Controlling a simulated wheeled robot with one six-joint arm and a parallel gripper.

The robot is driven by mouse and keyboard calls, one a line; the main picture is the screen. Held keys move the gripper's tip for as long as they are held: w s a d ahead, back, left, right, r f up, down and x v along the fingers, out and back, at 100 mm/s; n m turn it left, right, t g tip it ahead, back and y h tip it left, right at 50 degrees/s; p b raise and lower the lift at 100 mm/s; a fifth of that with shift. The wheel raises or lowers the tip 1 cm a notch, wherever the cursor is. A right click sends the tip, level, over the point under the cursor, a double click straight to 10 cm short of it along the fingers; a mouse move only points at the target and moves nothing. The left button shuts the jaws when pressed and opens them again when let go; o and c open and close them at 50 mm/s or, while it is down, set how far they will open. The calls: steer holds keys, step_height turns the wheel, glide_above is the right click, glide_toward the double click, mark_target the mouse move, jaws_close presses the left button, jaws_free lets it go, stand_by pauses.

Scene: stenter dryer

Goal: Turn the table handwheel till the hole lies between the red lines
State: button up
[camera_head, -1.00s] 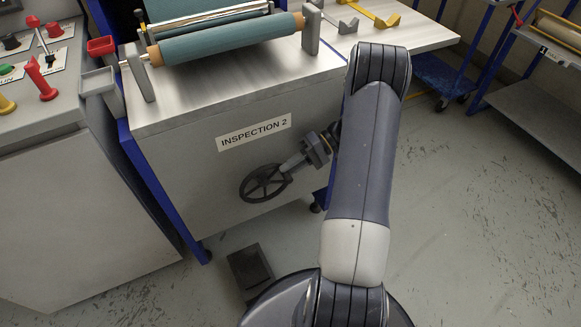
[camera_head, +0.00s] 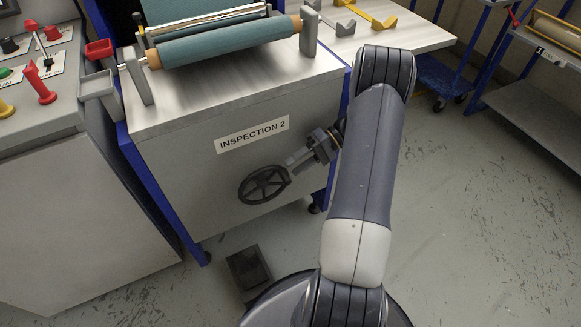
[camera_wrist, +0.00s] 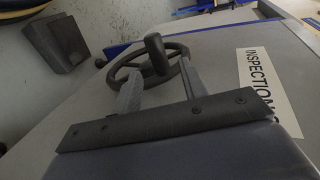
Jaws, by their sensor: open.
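The black spoked handwheel (camera_head: 252,192) is on the grey front panel below the INSPECTION 2 label. My gripper (camera_head: 290,162) is open near the upper right of its rim. In the wrist view the handwheel (camera_wrist: 118,63) lies beyond my gripper (camera_wrist: 161,70), and its dark crank knob (camera_wrist: 157,54) stands between the two spread fingers as seen from there. I cannot tell whether a finger touches the knob. I cannot make out the hole or the red lines in either view.
A control console (camera_head: 45,125) with red, green and yellow controls stands at left. A dark pedal-like box (camera_head: 248,268) sits on the floor below the handwheel. Open floor lies to the right.

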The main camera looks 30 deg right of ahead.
steer(key=v, duration=0.8)
steer(key=shift+p, duration=0.45)
steer(key=b+x, duration=0.1)
steer(key=x, duration=1)
steer(key=shift+r, duration=0.1)
